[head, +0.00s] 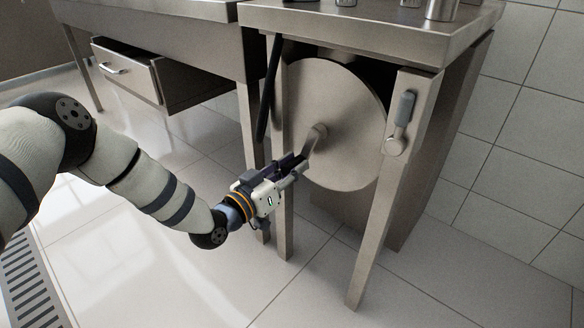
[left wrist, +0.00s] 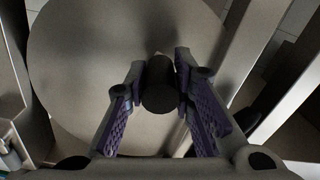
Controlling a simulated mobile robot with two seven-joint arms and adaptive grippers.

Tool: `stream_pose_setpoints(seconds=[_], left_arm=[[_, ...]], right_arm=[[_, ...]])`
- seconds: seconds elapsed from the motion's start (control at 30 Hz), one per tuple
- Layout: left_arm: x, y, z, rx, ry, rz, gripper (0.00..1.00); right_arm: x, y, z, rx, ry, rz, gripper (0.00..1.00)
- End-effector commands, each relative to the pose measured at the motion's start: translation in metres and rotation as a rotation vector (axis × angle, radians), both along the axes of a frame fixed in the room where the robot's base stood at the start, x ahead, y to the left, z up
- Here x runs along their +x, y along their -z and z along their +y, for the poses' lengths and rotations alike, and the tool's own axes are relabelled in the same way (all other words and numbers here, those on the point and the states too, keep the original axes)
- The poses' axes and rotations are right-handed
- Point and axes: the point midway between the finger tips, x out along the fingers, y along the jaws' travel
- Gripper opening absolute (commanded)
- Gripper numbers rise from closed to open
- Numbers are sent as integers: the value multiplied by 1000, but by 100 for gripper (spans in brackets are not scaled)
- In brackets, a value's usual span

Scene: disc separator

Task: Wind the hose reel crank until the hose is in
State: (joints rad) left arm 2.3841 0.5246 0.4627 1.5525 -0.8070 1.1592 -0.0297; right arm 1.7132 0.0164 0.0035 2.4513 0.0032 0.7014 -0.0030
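The hose reel shows as a large round grey disc (head: 338,112) under the steel counter. Its crank arm (head: 316,140) reaches from the hub down and left to the handle. The disc (left wrist: 85,55) also fills much of the left wrist view. The dark, round-ended crank handle (left wrist: 160,88) points toward that camera. My left gripper (head: 298,166) is at the lower left of the disc, at the handle. In the left wrist view its purple-padded fingers (left wrist: 161,82) lie close against both sides of the handle. My right gripper is not in view.
A grey lever (head: 402,112) is mounted on the post to the right of the disc. Table legs (head: 375,220) flank the reel. Metal canisters (head: 441,9) stand on the counter. An open drawer (head: 128,72) is at left. The tiled floor in front is clear.

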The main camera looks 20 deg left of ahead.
Motion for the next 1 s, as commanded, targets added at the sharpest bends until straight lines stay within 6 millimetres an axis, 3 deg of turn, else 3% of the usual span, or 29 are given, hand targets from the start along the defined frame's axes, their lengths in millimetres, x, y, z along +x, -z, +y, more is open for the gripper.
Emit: stream_pose_setpoints(seconds=[0.13,0.4,0.67,0.7,0.77,1.0], left_arm=[[-1,1,-2,-23,1,10,0],[-9,4,-24,-320,0,119,0],[-10,6,-25,-333,1,126,0],[-10,6,-26,-333,1,127,29],[-10,7,-26,-331,1,128,42],[-11,9,-24,-328,-1,131,43]], right_arm=[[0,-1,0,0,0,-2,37],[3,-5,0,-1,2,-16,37],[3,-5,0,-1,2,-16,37],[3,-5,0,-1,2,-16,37],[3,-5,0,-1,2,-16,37],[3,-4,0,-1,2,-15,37]])
